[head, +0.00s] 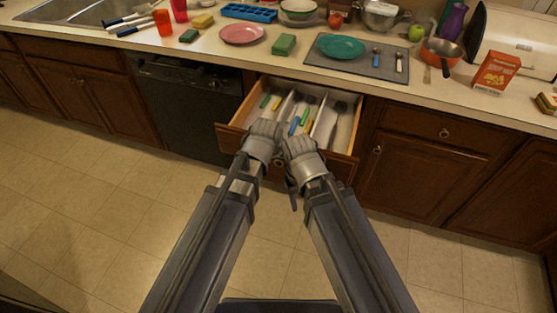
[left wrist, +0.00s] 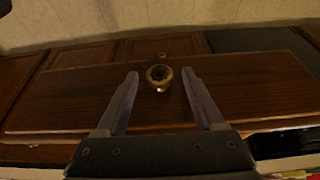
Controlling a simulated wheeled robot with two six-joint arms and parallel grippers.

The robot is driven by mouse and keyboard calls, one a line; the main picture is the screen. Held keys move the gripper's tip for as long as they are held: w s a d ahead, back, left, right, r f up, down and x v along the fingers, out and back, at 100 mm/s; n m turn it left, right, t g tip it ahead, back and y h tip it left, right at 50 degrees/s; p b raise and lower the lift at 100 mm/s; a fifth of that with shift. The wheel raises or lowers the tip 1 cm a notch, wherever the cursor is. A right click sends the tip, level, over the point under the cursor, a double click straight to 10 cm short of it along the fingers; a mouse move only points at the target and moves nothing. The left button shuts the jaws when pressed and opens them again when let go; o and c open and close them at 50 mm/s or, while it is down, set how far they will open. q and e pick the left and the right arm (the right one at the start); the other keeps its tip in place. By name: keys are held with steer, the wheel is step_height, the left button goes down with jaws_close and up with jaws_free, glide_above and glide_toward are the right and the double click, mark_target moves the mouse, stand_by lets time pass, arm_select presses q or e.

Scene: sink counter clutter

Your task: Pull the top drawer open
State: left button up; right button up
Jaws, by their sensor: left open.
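The top drawer (head: 342,163) stands pulled out from the cabinet under the counter. Light dividers and several colored-handled utensils show inside it. My left gripper (head: 274,158) is at the middle of the drawer front in the head view. In the left wrist view my left gripper (left wrist: 160,73) is open, with one finger on each side of the round brass knob (left wrist: 159,78) and a gap on both sides. My right gripper (head: 292,190) is close beside the left one, in front of the drawer; its fingers are too small and overlapped to read.
The counter above holds a grey mat (head: 318,65) with a teal plate (head: 341,46), a green sponge (head: 284,44), a pink plate (head: 242,34) and an orange box (head: 497,72). A dark dishwasher (head: 190,105) is left of the drawer. The tiled floor (head: 110,215) is clear.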

arm_select(q)
steer(key=shift+r, duration=0.1)
steer(key=p+v, duration=0.7)
steer(key=shift+s+r, duration=0.2)
steer(key=shift+r, duration=0.05)
steer(key=shift+a, duration=0.1)
stand_by(0.3)
steer(key=s+a+g+y+p, duration=0.2)
steer(key=s+a+g, duration=0.2)
steer(key=s, duration=0.6)
steer(key=shift+s+g+y, duration=0.3)
steer(key=shift+s+y, duration=0.05)
steer(key=shift+y, duration=0.05)
